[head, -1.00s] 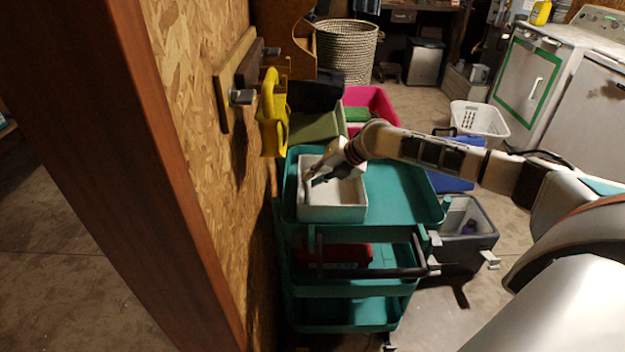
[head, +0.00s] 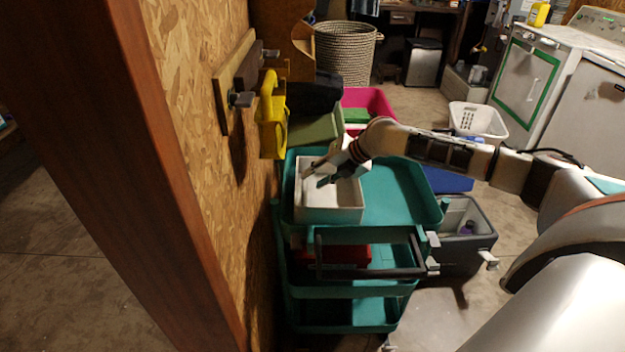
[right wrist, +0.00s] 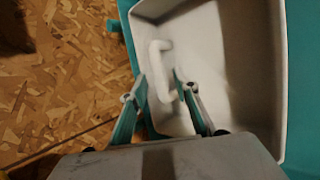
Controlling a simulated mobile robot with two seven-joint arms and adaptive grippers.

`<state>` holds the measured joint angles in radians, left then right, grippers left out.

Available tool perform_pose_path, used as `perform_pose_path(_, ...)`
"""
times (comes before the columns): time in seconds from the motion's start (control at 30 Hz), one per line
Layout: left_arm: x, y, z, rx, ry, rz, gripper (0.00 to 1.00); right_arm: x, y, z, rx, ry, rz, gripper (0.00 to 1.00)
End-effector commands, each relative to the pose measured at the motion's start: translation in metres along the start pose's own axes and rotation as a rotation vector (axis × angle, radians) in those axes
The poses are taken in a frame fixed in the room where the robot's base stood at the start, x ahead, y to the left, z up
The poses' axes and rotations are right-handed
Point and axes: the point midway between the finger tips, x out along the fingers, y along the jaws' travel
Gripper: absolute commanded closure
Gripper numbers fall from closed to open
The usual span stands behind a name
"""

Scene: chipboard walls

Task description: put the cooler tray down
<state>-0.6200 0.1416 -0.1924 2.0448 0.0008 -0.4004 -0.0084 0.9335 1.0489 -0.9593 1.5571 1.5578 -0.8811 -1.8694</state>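The cooler tray (head: 328,215) is a white open box. It rests flat on the left part of the teal cart's top shelf (head: 403,195). In the right wrist view the tray (right wrist: 243,75) shows a white handle (right wrist: 160,70) inside it. My right gripper (head: 318,174) is over the tray, with its fingers apart and nothing between them in the head view. In the right wrist view the gripper's fingers (right wrist: 160,97) are spread near the handle, not closed on it. My left gripper is not in view.
A chipboard wall (head: 190,110) and wooden post stand left of the cart. A yellow object (head: 272,120) hangs on the wall. A grey cooler (head: 470,235) stands right of the cart. A pink bin (head: 375,100) is behind it. The shelf's right part is clear.

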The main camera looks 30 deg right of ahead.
Motion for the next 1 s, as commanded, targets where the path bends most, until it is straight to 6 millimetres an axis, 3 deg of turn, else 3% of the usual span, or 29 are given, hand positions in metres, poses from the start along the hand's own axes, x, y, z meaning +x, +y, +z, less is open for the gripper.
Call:
perform_pose_path(0.2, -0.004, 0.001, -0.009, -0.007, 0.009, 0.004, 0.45, -0.050, 0.002, 0.002, -0.002, -0.005, 0.001, 0.70)
perform_pose_path(0.43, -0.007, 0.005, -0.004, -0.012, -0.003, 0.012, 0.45, -0.086, 0.001, 0.001, -0.002, -0.003, 0.000, 0.70)
perform_pose_path(0.63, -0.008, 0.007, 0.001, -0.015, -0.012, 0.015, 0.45, -0.098, 0.001, 0.001, -0.002, -0.002, 0.000, 0.70)
perform_pose_path(1.0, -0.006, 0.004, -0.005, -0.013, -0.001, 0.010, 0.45, -0.098, 0.001, 0.001, -0.001, -0.002, 0.001, 0.70)
